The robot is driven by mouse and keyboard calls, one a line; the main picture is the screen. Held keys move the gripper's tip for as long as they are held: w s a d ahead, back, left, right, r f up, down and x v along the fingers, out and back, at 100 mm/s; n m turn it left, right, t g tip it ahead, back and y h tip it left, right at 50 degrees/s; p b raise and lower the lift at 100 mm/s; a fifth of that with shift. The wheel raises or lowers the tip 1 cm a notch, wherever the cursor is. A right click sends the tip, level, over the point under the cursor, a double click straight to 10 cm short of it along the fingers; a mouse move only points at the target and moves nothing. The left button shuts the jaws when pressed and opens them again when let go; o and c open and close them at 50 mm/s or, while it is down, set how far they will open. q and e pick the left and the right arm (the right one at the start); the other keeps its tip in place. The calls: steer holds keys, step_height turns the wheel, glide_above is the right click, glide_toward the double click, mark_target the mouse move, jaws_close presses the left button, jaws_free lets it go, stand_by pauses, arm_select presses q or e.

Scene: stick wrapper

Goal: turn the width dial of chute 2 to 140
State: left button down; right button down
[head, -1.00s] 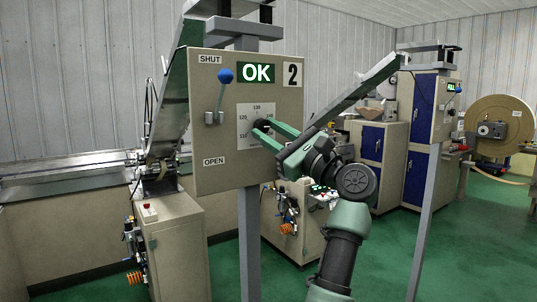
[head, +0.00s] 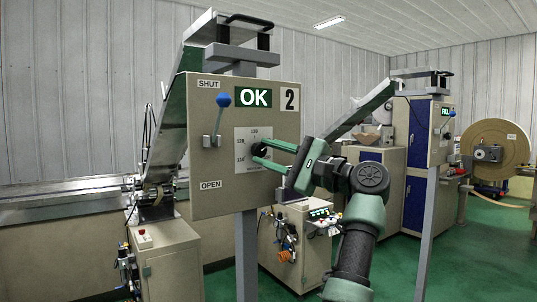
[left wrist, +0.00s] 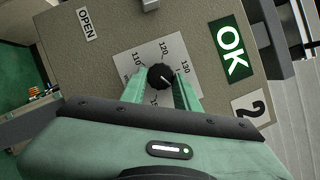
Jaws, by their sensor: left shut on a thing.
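The chute 2 panel (head: 225,190) is a beige box with a green OK display (head: 253,97) and a number 2 plate. Its width dial is a black round knob (left wrist: 160,76) on a white scale plate (left wrist: 140,64). A pale mark on the knob points to the lower right; I cannot tell the exact value. My left gripper (head: 259,149) is shut on the knob, one green finger on either side. My right gripper is not in view.
A blue-balled lever (head: 222,100) stands up near SHUT, left of the dial; OPEN is below. A sloping metal chute (head: 178,105) rises behind the panel. A second panel (head: 441,130), blue cabinets and a large reel (head: 497,150) stand at right. Green floor shows between machines.

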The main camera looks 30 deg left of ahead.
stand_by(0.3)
arm_select(q)
steer(key=c, duration=1)
jaws_free()
steer(key=shift+c, duration=0.2)
steer(key=d+f+b, duration=0.1)
steer(key=d, duration=0.6)
steer(key=shift+s+d+f, duration=0.2)
steer(key=shift+d+f, duration=0.05)
steer(key=shift+d, duration=0.1)
